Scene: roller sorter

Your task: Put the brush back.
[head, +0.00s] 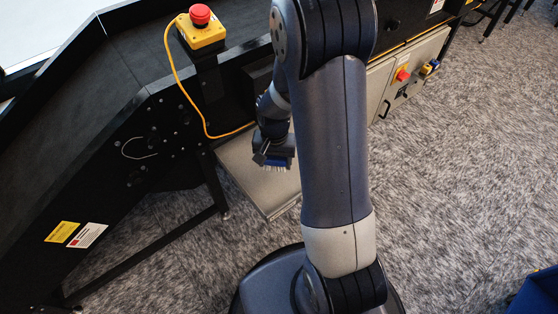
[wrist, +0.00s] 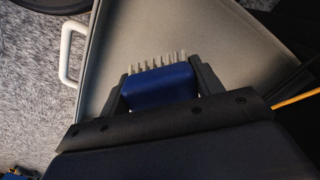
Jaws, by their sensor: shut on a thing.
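The brush has a blue body and pale bristles. In the wrist view the brush (wrist: 160,86) sits between the two fingers of my gripper (wrist: 158,92), which is shut on it. In the head view the brush (head: 276,163) hangs below my gripper (head: 273,157), bristles pointing down, left of my large arm link. Below the brush is a grey panel or tray (head: 240,180), which also fills much of the wrist view (wrist: 225,45). I cannot tell whether the bristles touch it. My arm hides part of the area to the right.
A black sorter frame (head: 120,110) stands on the left, with a red and yellow emergency stop (head: 201,25) and an orange cable (head: 180,85). A grey control cabinet (head: 412,75) stands at the right. A white handle (wrist: 68,52) shows on the grey panel's edge. Carpet is open at the right.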

